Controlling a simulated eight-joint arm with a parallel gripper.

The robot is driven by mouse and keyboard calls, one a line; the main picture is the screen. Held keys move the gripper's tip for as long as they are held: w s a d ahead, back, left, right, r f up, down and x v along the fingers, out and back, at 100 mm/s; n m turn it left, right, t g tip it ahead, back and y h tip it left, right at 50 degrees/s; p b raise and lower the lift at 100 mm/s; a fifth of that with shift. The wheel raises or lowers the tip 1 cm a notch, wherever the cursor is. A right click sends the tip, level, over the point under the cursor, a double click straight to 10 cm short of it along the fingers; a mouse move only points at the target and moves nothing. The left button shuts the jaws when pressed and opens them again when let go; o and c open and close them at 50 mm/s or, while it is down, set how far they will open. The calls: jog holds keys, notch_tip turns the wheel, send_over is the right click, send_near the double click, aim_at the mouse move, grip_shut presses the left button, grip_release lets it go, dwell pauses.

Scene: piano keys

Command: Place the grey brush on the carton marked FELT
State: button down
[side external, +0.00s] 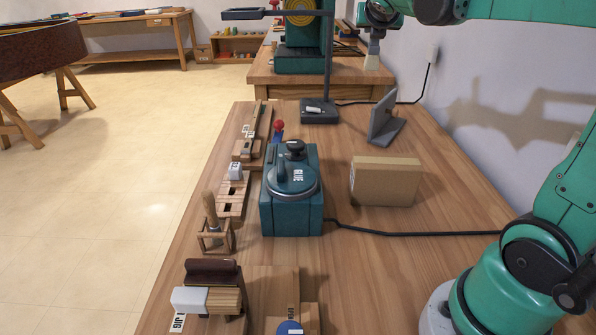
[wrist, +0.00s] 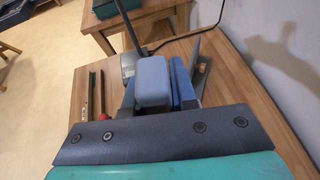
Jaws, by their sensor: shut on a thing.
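My gripper (side external: 376,30) is at the top right in the side external view, high above the far end of the bench. It is shut on the grey brush (side external: 373,50), which hangs down below it with its pale, flared end lowest. A closed brown carton (side external: 386,182) stands on the right half of the bench, apart from my gripper and nearer the camera. Its top looks bare. No FELT marking is readable on it from here.
A teal glue machine (side external: 291,205) stands left of the carton, its black cable running right. A grey angled stand (side external: 385,118) and a lamp post (side external: 327,70) are behind. Wooden holders line the left edge.

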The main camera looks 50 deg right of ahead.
jog(key=s+a+r+m+g+h, duration=0.1)
jog(key=s+a+r, duration=0.2)
jog(key=s, duration=0.2)
jog(key=s+a+r+m+g, duration=0.1)
jog(key=s+a+r, duration=0.1)
jog(key=s, duration=0.2)
send_over(389, 156)
jog(key=shift+m+g, duration=0.3)
jog(key=shift+g, duration=0.1)
notch_tip(389, 156, down, 20)
jog(key=shift+a+r, duration=0.1)
jog(key=shift+r, duration=0.1)
jog(key=c, duration=0.7)
grip_release()
jog(key=shift+f, duration=0.1)
